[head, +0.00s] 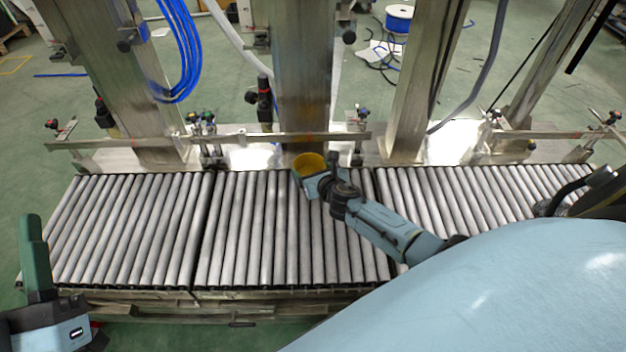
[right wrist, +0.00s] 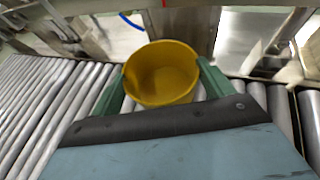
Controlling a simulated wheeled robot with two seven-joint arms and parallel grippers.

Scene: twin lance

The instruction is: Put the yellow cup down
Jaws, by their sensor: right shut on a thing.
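The yellow cup (head: 308,161) is over the far edge of the middle roller section, with its open top facing up. My right gripper (head: 308,178) is shut on it. In the right wrist view the cup (right wrist: 160,76) sits between the two green fingers, one on each side, and looks empty. Its base is hidden, so I cannot tell whether it touches the rollers. My left gripper (head: 38,260) is at the lower left, with one green finger pointing up beside the conveyor's left end, away from the cup.
The roller conveyor (head: 235,235) runs across the view, and its rollers are bare apart from my right arm above them. A metal rail (head: 250,139) with clamps and steel posts (head: 303,60) stands just behind the cup. Blue hoses (head: 182,60) hang at the back left.

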